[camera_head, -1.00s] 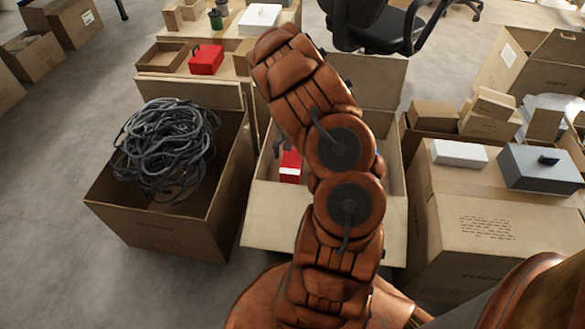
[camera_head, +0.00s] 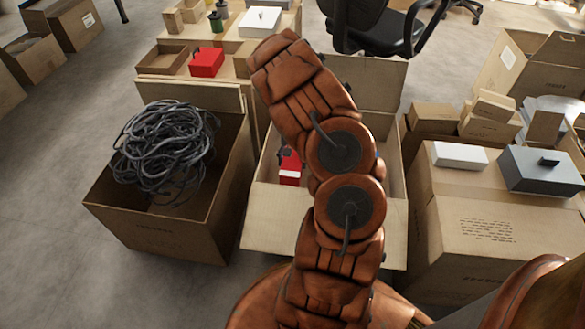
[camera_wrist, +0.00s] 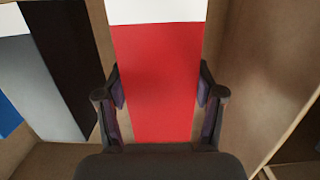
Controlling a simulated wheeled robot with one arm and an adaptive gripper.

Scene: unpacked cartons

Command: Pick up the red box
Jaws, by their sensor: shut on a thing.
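A red box (camera_head: 289,180) with a white band stands inside an open carton (camera_head: 262,222) in the middle of the head view. My arm hides part of it there. In the wrist view the red box (camera_wrist: 158,115) fills the space between the fingers of my gripper (camera_wrist: 160,90), with its white band at the top edge. The fingers press on its two sides, so my gripper is shut on it. I cannot tell whether the box still touches the carton floor.
Another red box (camera_head: 206,62) sits on the table behind. A carton of tangled cable (camera_head: 165,145) stands left. A closed carton (camera_head: 490,225) at right bears a white box (camera_head: 459,155) and a grey box (camera_head: 540,168). Carton walls (camera_wrist: 285,70) flank my gripper.

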